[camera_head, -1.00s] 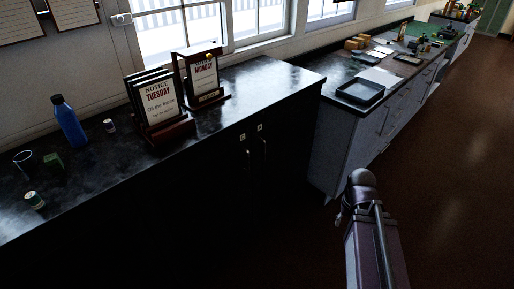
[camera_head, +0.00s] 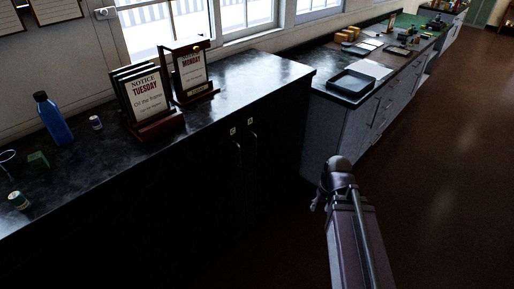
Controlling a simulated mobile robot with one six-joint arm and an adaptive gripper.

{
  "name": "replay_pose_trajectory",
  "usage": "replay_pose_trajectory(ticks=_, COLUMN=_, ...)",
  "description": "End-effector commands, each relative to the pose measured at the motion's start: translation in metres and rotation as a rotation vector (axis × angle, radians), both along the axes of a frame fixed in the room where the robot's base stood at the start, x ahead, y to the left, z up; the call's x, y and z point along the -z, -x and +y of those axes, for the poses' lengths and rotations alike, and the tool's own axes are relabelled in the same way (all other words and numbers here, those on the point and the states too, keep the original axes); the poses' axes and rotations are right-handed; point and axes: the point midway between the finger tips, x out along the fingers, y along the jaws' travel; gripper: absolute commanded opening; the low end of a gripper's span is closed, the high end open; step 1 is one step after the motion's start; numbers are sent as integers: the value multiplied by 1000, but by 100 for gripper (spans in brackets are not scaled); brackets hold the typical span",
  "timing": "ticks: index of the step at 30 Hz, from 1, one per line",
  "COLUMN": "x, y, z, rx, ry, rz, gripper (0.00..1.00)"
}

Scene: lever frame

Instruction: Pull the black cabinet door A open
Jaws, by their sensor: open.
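The black cabinet (camera_head: 140,215) stands along the wall under the windows, its front very dark. Two upright handles show on its front, a left one (camera_head: 238,152) and a right one (camera_head: 256,146), each under a small pale label. The labels are too small to read, so I cannot tell which door is A. Both doors look closed. My gripper (camera_head: 316,204) shows only as a small part left of my arm, right of the handles and apart from them. It is open with nothing seen in it; my arm hides most of it.
A grey drawer counter (camera_head: 345,130) with a black tray (camera_head: 351,84) stands right of the cabinet. The brown floor (camera_head: 450,150) at right is clear.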

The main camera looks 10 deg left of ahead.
Motion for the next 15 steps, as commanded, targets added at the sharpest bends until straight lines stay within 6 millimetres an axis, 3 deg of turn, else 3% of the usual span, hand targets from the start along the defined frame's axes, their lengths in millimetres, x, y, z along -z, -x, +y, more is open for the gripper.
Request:
replay_pose_trajectory(ticks=1, x=13, y=-10, z=8, rx=-32, ry=-29, rz=-22, gripper=51)
replay_pose_trajectory(ticks=6, x=36, y=-42, z=38, rx=-164, ry=-159, rz=-134, gripper=51)
replay_pose_trajectory(ticks=15, x=63, y=-109, z=98, rx=-390, ry=-390, rz=-428, gripper=51)
